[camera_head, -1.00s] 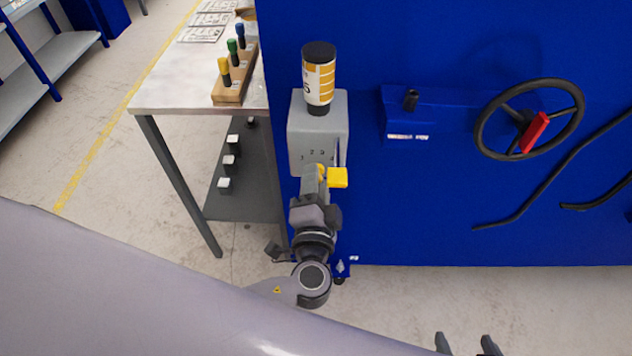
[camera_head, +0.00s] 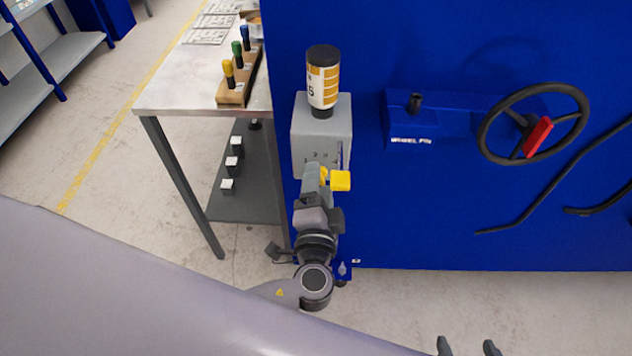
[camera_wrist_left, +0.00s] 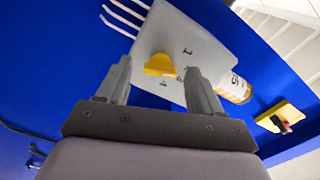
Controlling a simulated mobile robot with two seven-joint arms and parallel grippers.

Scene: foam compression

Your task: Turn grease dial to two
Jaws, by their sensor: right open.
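The yellow grease dial (camera_head: 341,180) is on the front of a grey box (camera_head: 322,130), below printed numbers that are too small to read surely. In the head view my left gripper (camera_head: 317,177) is in front of the dial and hides part of it. In the left wrist view the dial (camera_wrist_left: 159,65) shows between the fingers of my left gripper (camera_wrist_left: 157,67), with a gap on each side. That gripper is open. Which number the dial points to is unclear. My right gripper (camera_head: 468,347) is open and empty at the bottom edge.
A bottle with an orange and white label (camera_head: 322,82) stands upside down on the grey box. A blue machine wall (camera_head: 420,210) carries a black handwheel (camera_head: 533,123) to the right. A table (camera_head: 180,92) with a wooden holder (camera_head: 238,90) stands to the left.

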